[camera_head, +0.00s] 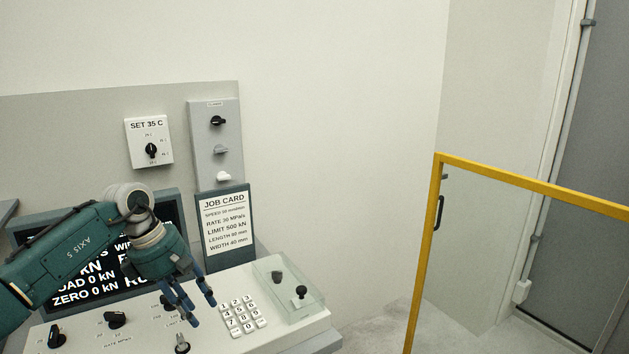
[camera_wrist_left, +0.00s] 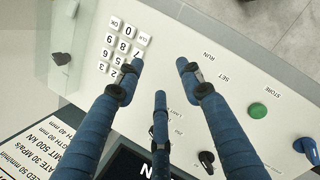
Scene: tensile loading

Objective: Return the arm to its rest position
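My left arm (camera_head: 70,245) reaches in from the left in the head view, in front of the dark display (camera_head: 95,290). My left gripper (camera_head: 200,311) hangs over the sloping console (camera_head: 275,335), just left of the white keypad (camera_head: 241,316). In the left wrist view the three blue fingers of this gripper (camera_wrist_left: 160,72) are spread, with nothing between them. The keypad (camera_wrist_left: 120,48) lies beyond the fingertips there, partly covered by one finger. I cannot tell the exact gap to the panel. My right gripper is in neither view.
A clear box (camera_head: 288,287) covers a black knob right of the keypad. Several knobs and a key-like switch (camera_head: 182,345) stand up from the console. A green button (camera_wrist_left: 257,110) shows in the left wrist view. A yellow-framed guard (camera_head: 427,250) stands right; the space between is open.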

